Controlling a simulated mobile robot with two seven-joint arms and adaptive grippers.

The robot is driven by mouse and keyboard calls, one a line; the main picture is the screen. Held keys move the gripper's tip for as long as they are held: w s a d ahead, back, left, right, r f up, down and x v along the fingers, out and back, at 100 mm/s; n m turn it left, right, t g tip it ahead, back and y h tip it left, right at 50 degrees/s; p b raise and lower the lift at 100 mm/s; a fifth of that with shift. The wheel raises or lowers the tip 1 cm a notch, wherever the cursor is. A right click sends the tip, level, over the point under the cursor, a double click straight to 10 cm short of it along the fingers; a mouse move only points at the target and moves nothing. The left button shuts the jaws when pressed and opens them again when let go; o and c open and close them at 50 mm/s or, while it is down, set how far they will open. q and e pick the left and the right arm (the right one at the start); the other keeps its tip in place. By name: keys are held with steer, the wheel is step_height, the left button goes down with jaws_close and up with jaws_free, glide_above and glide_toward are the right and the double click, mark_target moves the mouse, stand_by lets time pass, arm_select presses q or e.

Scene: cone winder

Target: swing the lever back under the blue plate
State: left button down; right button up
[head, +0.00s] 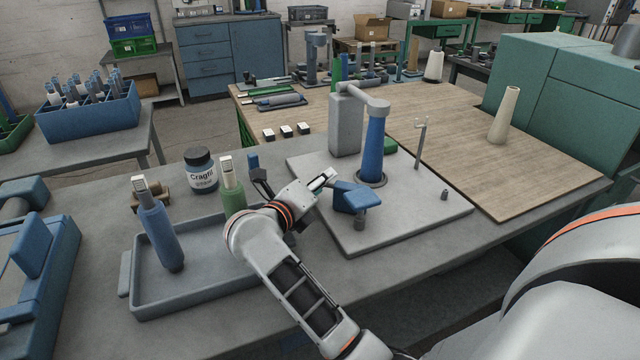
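The blue plate (362,197) sits low on the front of the winder's grey base (410,215), with a short grey post (360,223) at its front edge. I cannot make out a separate lever; what is under the plate is hidden. My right gripper (322,180) is just left of the plate, at the end of the arm rising from the bottom of the head view. A gap or contact with the plate cannot be told. Its fingers are not clear, so I cannot see whether it is open. My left gripper is not in view.
On the base stand a grey column (346,125), a blue cone (373,145) and a thin hooked rod (421,142). A grey tray (200,290) with a blue bobbin (157,230) lies left. A green bobbin (232,185) and labelled jar (201,171) stand nearby. The wooden top right is mostly clear.

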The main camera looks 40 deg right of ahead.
steer(key=shift+r, duration=0.1)
step_height(320, 180, up, 9)
steer(key=shift+s+r, duration=0.1)
steer(key=shift+r, duration=0.4)
